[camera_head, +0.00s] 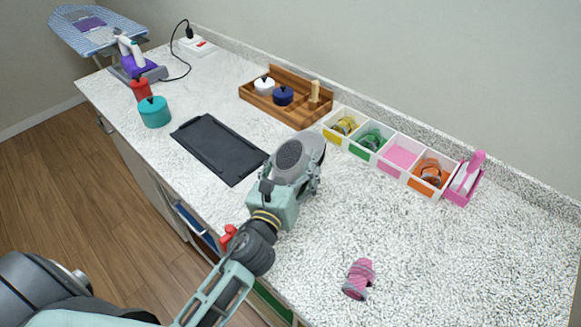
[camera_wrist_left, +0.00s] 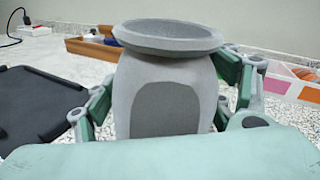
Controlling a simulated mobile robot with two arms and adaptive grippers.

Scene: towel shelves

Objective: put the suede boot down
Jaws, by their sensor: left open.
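A grey piece with a flared rim and a darker oval patch, which I take for the suede boot (camera_head: 291,153), is at my left gripper (camera_head: 303,178) in the head view. It also shows large in the left wrist view (camera_wrist_left: 165,80), rim upward, between the green-and-grey fingers of my left gripper (camera_wrist_left: 170,95). The jaws are open around it. Its lower end is hidden by the gripper body, so I cannot tell whether it touches the counter. My right gripper is not in view.
A dark tray (camera_head: 215,148) lies just left of the gripper. A wooden caddy (camera_head: 272,107) and white bins (camera_head: 352,150) line the wall side. A pink ribbed piece (camera_head: 358,279) lies nearer on the speckled counter (camera_head: 440,265), which has free room at the right.

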